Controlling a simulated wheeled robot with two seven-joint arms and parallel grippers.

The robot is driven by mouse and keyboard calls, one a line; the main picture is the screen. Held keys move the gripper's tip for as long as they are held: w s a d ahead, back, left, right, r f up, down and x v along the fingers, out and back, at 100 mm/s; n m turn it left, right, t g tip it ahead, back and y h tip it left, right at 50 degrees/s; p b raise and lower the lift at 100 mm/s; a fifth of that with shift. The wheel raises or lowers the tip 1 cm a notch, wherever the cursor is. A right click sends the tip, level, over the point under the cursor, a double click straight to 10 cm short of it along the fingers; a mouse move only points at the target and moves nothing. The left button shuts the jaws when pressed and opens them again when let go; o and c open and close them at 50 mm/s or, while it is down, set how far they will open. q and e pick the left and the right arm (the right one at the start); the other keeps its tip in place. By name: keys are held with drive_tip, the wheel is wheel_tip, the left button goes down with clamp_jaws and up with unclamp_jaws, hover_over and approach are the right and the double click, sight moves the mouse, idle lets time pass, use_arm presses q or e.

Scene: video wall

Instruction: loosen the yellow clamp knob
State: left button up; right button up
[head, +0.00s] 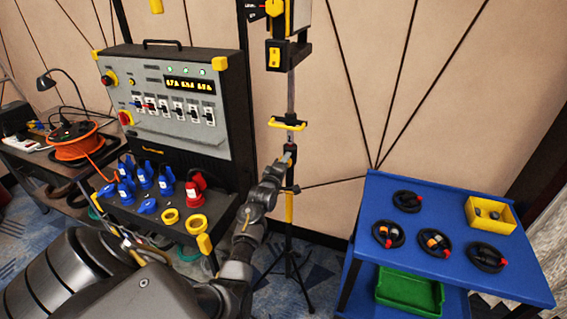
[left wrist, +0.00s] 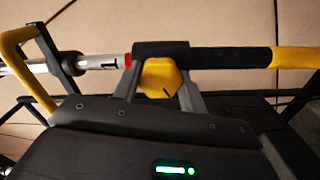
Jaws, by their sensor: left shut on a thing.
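The yellow clamp knob (left wrist: 160,78) sits on a black collar (left wrist: 200,55) of the stand's pole in the left wrist view. It has a dark line on its face. My left gripper (left wrist: 160,82) has its two grey fingers on either side of the knob and is shut on it. In the head view my left gripper (head: 286,158) reaches the pole below the yellow handle; the knob is hidden there. The silver pole (left wrist: 98,62) with a red mark enters the collar. My right gripper is not in view.
A yellow handle (head: 287,124) crosses the pole above my gripper. The tripod stand (head: 289,262) is on the floor. A control panel (head: 170,100) with blue and red plugs is at left. A blue cart (head: 440,205) with coiled cables and a yellow bin (head: 490,214) is at right.

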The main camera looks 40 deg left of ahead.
use_arm(q)
drive_tip(key=shift+a, duration=0.1)
idle(0.4)
drive_tip(key=o, duration=0.9)
drive_tip(key=shift+o, duration=0.4)
drive_tip(key=shift+s, duration=0.1)
drive_tip(key=b+v, duration=0.2)
drive_tip(key=v, duration=0.8)
drive_tip(key=shift+s, duration=0.3)
